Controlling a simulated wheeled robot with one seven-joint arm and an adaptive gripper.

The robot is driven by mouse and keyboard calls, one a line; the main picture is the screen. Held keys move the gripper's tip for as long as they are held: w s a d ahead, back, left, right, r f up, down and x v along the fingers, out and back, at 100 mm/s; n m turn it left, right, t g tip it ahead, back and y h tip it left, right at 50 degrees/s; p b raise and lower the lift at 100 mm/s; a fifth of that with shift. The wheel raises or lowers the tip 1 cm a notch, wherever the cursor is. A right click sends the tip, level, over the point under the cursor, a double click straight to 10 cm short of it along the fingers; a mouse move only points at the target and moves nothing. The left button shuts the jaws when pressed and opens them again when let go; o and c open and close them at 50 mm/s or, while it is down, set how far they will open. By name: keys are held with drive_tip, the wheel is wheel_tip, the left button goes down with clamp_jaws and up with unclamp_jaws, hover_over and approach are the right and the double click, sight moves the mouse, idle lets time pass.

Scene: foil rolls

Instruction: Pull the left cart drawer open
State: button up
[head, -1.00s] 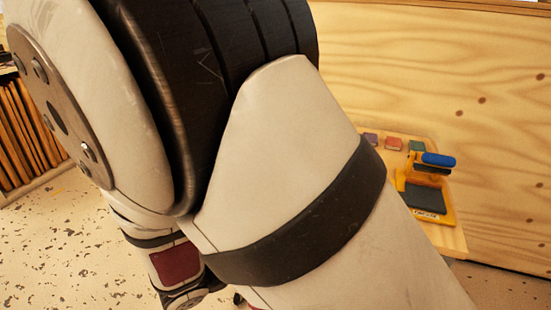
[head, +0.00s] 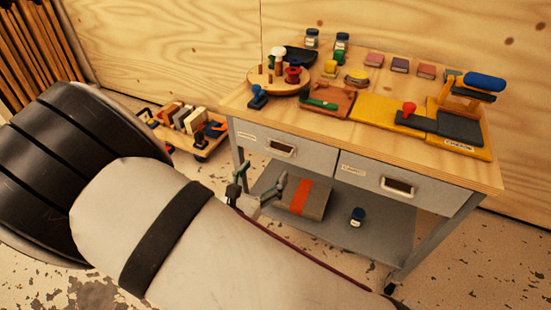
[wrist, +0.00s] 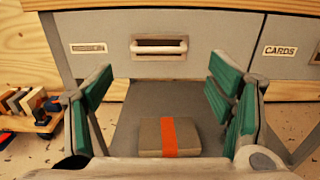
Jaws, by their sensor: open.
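The cart (head: 470,172) has a wooden top and two grey drawers side by side. The left drawer (head: 256,142) looks closed and has a pale bar handle (head: 281,148). In the wrist view the left drawer (wrist: 112,66) faces me, with its handle (wrist: 158,47) beyond and between the fingers. My gripper (head: 258,190) is open and empty, in front of and below the left drawer. Its green-padded fingers also show in the wrist view (wrist: 160,95), apart from the handle. The right drawer (head: 360,172) also looks closed, with its own handle (head: 397,186).
A low wheeled trolley (head: 185,140) is left of the cart. Tools, jars and blocks crowd the cart top. Speckled floor lies around.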

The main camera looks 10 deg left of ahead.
sight(276, 156)
drive_tip(key=b+x, duration=0.1)
drive_tip(key=x, duration=0.6)
drive_tip(key=shift+b, duration=0.4)
drive_tip(key=shift+c, duration=0.5)
drive_tip(key=c, duration=1.4)
drive_tip(key=shift+s, duration=0.15)
